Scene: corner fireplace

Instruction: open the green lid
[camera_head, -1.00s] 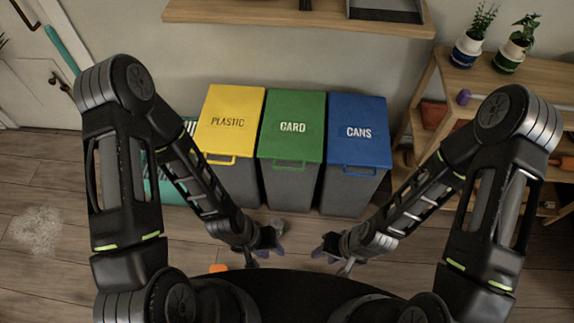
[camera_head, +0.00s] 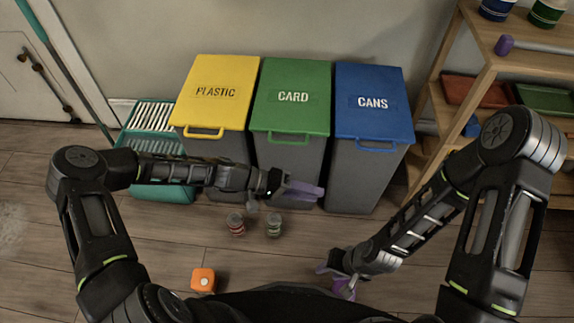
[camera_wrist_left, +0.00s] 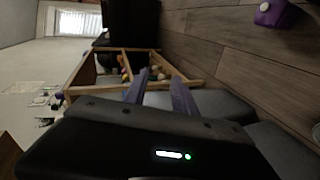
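The green lid (camera_head: 291,85), marked CARD, lies shut on the middle grey bin (camera_head: 288,162), with a green handle (camera_head: 288,139) at its front edge. My left gripper (camera_head: 300,191) is in front of that bin, below the handle and apart from it. In the left wrist view its two purple fingers (camera_wrist_left: 160,92) stand apart with nothing seen between them. My right gripper (camera_head: 337,279) is low over the floor, right of centre, with its purple fingers spread and empty. The green lid cannot be made out in the left wrist view.
A yellow lid (camera_head: 217,83) and a blue lid (camera_head: 374,96) flank the green one, both shut. A teal crate (camera_head: 150,117) stands left. Two small cans (camera_head: 273,225) and an orange box (camera_head: 203,279) are on the floor. A wooden shelf (camera_head: 478,82) is at right.

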